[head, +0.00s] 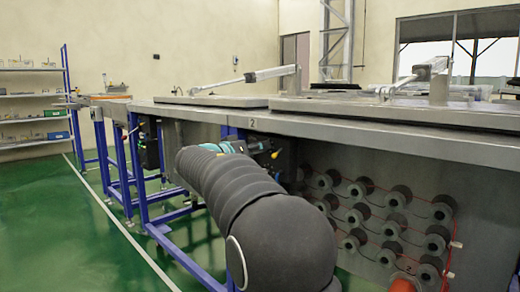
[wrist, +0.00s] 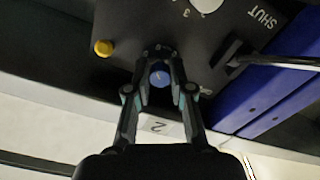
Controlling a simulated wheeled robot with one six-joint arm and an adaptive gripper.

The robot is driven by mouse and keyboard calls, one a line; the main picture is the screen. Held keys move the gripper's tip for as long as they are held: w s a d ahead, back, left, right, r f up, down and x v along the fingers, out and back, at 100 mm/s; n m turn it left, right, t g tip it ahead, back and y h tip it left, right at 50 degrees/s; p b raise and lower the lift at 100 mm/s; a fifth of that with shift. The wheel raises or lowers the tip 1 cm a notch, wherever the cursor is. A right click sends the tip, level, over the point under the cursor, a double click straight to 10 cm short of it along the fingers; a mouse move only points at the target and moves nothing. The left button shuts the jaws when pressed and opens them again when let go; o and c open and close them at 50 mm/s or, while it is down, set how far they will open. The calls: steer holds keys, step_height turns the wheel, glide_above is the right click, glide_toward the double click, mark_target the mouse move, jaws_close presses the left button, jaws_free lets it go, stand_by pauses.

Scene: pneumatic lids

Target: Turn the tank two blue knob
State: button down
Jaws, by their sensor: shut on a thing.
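The blue knob (wrist: 160,77) shows in the wrist view on a dark control panel (wrist: 120,28). My gripper (wrist: 160,62) is shut on the blue knob, with one finger on each side of it. A label with a 2 (wrist: 157,128) is on the pale edge near the knob. In the head view my arm reaches to the tank side under the 2 mark (head: 253,122). My gripper (head: 272,153) is partly hidden there, and the blue knob is hidden.
A yellow knob (wrist: 103,48) sits left of the blue knob. A lever (wrist: 275,62) and a SHUT mark are at the panel's right. Blue frame legs (head: 140,180) stand along the tank. Rows of dark round fittings (head: 397,195) are at the right. Green floor is clear at left.

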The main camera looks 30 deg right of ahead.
steer(key=shift+n+p, duration=3.15)
steer(key=shift+n, duration=5.45)
steer(key=c, duration=1)
jaws_free()
